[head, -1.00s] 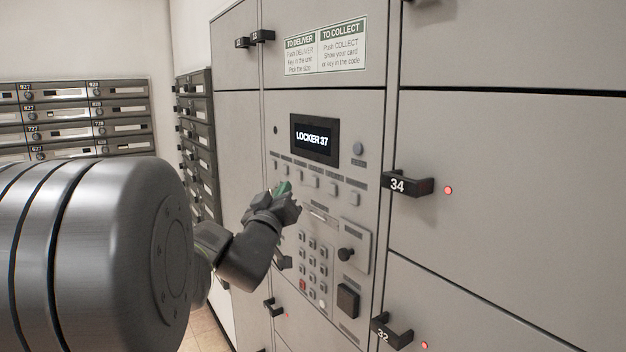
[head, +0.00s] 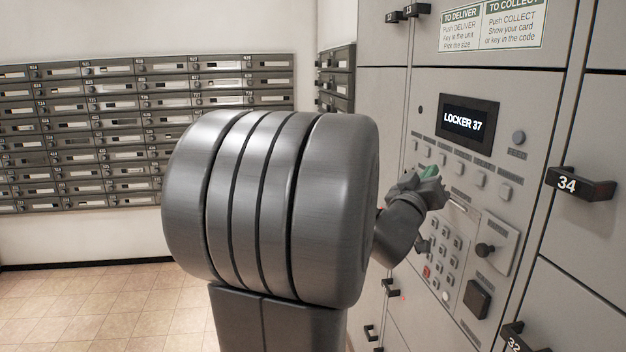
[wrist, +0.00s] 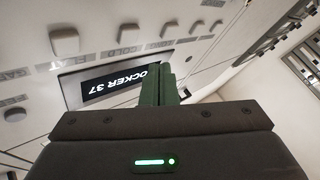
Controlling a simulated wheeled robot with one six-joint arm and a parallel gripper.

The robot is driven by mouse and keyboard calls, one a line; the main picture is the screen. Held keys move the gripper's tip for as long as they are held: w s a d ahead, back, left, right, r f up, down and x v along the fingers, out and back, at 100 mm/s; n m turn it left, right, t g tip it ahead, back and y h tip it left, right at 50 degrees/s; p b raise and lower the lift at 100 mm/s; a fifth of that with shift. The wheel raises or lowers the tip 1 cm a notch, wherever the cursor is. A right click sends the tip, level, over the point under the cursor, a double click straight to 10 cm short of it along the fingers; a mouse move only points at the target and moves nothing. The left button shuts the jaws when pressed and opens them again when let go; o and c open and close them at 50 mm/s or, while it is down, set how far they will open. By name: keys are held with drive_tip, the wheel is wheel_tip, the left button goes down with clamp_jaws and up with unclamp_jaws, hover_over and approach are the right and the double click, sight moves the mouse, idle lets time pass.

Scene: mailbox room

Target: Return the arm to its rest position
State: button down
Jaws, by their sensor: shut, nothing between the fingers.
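My gripper (head: 430,172) is in front of the locker control panel, near the row of buttons below the screen. Its green fingers are together with nothing between them; they also show in the wrist view (wrist: 160,84). The screen (head: 468,122) reads LOCKER 37, and it appears upside down in the wrist view (wrist: 112,84). My arm reaches out to the right from behind my large grey shoulder part. I cannot tell whether the fingertips touch the panel.
Locker handle 34 (head: 580,185) sticks out at right. Mailboxes (head: 80,135) line the left wall. The tiled floor (head: 90,305) at left is clear.

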drive_tip(key=a, duration=0.3)
drive_tip(key=a+p, duration=0.1)
drive_tip(key=a, duration=0.1)
drive_tip(key=shift+s+a, duration=0.25)
drive_tip(key=shift+a, duration=0.1)
